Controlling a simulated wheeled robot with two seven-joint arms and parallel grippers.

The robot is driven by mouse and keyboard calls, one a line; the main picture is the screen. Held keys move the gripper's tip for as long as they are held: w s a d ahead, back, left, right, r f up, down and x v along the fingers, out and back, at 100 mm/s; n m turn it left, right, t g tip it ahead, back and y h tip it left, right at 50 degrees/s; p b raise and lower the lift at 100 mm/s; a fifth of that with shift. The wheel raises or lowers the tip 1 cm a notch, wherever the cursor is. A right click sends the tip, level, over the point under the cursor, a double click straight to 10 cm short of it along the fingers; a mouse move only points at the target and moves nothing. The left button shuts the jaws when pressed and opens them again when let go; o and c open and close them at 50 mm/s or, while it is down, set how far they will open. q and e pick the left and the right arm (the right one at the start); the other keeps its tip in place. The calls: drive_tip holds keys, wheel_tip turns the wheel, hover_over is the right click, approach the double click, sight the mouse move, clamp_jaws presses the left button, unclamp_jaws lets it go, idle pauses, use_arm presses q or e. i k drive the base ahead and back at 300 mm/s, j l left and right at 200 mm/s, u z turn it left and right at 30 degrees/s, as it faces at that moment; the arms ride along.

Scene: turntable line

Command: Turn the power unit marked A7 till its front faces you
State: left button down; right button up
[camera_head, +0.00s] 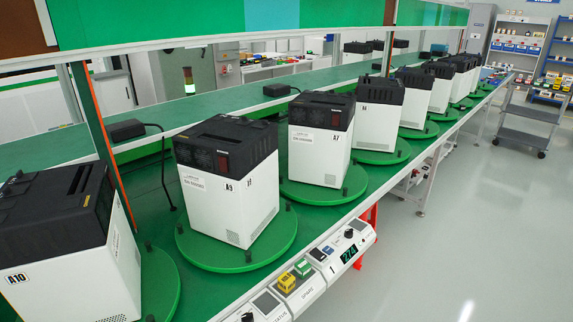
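The power unit marked A7 (318,155) stands upright on a round green turntable (350,188), in the middle of the line. It has a white lower body and a black top. The face turned toward me carries a white label, a red switch in the black part, the A7 mark near its right edge and a small vent grille low down. Its right side is seen only as a narrow strip. I cannot tell for sure which face is its front. Neither of my grippers is in view, and nothing touches the unit.
Unit A9 (225,195) stands nearer on its own turntable (275,242), unit A10 (70,275) at the left. Several similar units recede beyond A7. A shelf beam (200,40) runs above. Control boxes (345,248) line the front edge.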

sight(355, 184)
drive_tip(key=i+l+z, duration=0.1)
drive_tip(key=l, duration=0.25)
drive_tip(key=i+l+z, duration=0.1)
drive_tip(key=i+l, duration=0.15)
drive_tip(key=i+l+z, duration=0.1)
drive_tip(key=l, duration=0.3)
drive_tip(key=i, duration=0.1)
